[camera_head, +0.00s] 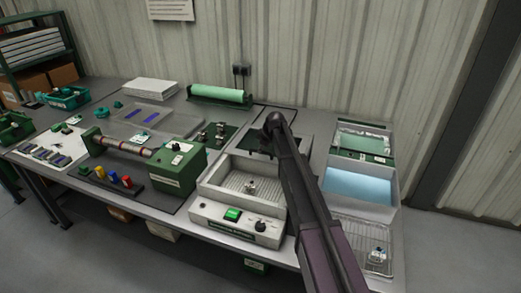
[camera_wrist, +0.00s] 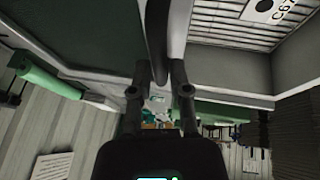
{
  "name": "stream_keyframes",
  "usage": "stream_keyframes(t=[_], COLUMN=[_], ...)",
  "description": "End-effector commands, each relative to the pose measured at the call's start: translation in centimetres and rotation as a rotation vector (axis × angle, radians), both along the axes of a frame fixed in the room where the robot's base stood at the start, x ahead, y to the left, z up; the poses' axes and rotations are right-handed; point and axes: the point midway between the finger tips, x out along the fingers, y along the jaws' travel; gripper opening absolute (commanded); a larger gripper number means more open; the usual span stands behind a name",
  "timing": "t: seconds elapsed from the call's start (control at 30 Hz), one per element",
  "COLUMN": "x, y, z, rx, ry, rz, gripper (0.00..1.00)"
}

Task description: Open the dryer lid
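The dryer (camera_head: 235,218) is a pale box with a green switch and dark knob on its front; its tray is uncovered and shows a wire rack with a small part on it. The lid (camera_head: 262,137) appears raised at the back of the box, with a dark green panel, partly hidden by my arm. In the wrist view the lid's dark panel (camera_wrist: 75,35) fills the upper left. My gripper (camera_wrist: 160,72) is at the lid, its fingers apart with a dark curved bar (camera_wrist: 157,40) between them. Whether they touch the bar is unclear.
Right of the dryer stand trays, one with blue liquid (camera_head: 358,186) and a wire basket (camera_head: 362,245). Left is a green machine with a roller (camera_head: 178,168). A green roll (camera_head: 218,95) lies behind, near the wall. Several small parts cover the bench's left.

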Motion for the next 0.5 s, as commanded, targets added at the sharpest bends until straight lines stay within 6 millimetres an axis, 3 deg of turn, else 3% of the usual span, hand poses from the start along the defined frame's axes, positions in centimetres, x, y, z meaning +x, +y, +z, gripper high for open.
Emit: stream_keyframes(t=[0.03,0.07,0.5], x=[-0.02,-0.02,-0.13], y=[0.01,0.01,0.06], z=[-0.01,-0.01,0.01], rx=[0.000,0.000,0.000], ry=[0.000,0.000,0.000], rz=[0.000,0.000,0.000], gripper=[0.46,0.54,0.54])
